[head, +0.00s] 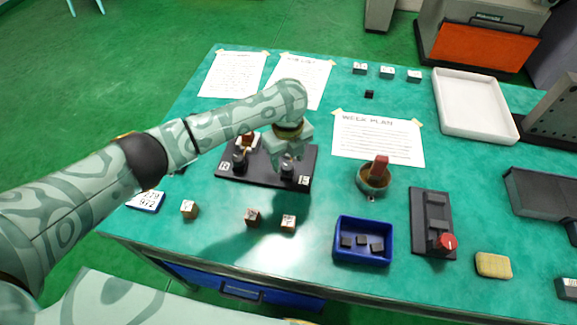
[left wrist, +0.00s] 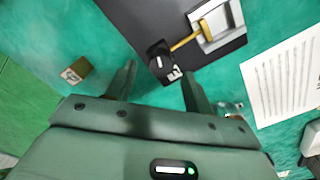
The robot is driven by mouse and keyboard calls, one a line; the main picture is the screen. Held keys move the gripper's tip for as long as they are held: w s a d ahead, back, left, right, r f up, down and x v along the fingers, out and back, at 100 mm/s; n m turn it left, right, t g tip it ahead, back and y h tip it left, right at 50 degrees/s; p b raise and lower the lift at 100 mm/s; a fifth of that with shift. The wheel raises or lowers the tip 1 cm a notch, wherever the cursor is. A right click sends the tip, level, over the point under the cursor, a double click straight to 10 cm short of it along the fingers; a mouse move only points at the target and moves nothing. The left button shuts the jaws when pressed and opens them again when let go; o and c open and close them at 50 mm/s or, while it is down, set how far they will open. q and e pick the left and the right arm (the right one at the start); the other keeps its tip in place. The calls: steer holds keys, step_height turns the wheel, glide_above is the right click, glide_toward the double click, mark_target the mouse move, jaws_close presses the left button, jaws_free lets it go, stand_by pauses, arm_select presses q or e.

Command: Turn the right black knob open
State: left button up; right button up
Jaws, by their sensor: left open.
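The dark valve board (head: 232,179) lies on the green table and carries two black knobs. The right black knob (head: 287,171) stands on its right half, and the left black knob (head: 239,161) on its left half. My left gripper (head: 291,157) is open and points down just above the right knob, partly covering it. In the left wrist view a black knob (left wrist: 159,58) with a white mark shows ahead of and between the open fingertips (left wrist: 158,76). I cannot tell whether they touch it. My right gripper is not in view.
A brass lever on a grey plate (left wrist: 222,20) is near the knob. Small cubes (head: 253,217) lie in front of the board. A blue tray (head: 363,257), a bowl with a red object (head: 373,180) and a red-knobbed box (head: 432,222) stand to the right. Paper sheets lie behind.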

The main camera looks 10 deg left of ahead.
mark_target(288, 169)
arm_select(q)
step_height(288, 169, down, 2)
steer(key=shift+f+b, duration=0.1)
steer(key=shift+b, duration=0.2)
steer(key=shift+w+f, duration=0.1)
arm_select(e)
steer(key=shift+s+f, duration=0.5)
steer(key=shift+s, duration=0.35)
arm_select(q)
steer(key=c, duration=1)
steer(key=shift+o, duration=0.2)
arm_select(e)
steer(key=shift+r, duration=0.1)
